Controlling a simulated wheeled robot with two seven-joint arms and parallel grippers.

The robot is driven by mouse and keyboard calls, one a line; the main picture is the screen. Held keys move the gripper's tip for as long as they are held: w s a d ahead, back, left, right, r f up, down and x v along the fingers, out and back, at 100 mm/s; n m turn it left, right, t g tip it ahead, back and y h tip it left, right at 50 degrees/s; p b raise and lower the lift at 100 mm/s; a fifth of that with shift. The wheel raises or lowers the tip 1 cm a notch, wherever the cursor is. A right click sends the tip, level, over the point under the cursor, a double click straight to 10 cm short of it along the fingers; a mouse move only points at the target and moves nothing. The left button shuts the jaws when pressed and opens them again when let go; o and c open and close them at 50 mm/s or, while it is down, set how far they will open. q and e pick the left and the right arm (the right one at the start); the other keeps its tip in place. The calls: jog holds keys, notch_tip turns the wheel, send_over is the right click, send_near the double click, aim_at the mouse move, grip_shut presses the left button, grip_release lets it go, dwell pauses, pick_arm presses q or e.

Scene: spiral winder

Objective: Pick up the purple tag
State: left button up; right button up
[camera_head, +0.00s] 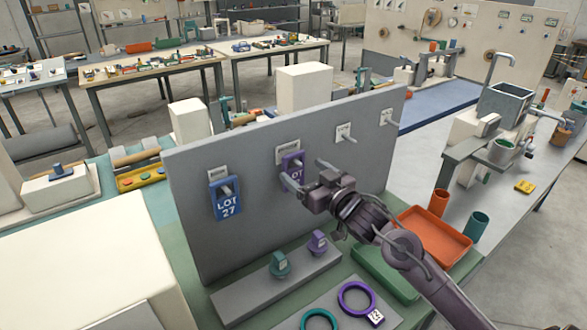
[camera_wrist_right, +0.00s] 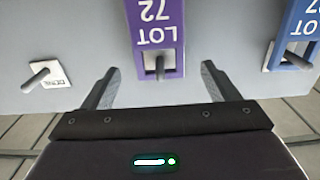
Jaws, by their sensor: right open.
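The purple tag (camera_head: 291,166) hangs on a peg of the upright grey board (camera_head: 240,150), its lower part hidden by my right gripper in the head view. In the right wrist view the purple tag (camera_wrist_right: 158,28) appears upside down, reading "LOT 72", with the peg end (camera_wrist_right: 159,68) in front of it. My right gripper (camera_wrist_right: 160,70) is open, its fingers on either side of the tag's width with gaps at both sides. In the head view, my right gripper (camera_head: 305,181) is at the board in front of the tag. My left gripper is not in view.
A blue "LOT 27" tag (camera_head: 226,202) hangs to the left; it also shows in the right wrist view (camera_wrist_right: 300,20). Bare pegs (camera_head: 349,164) stick out to the right. Below are a grey ledge with small knobs (camera_head: 280,265), rings (camera_head: 357,300) and an orange tray (camera_head: 436,234).

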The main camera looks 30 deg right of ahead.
aim_at(300, 163)
jog(key=w, duration=0.3)
jog(key=shift+a+p, duration=0.15)
jog(key=shift+p, duration=0.15)
jog(key=c, duration=1.1)
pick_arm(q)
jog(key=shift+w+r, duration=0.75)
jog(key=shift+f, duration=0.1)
pick_arm(e)
jog(key=shift+r, duration=0.15)
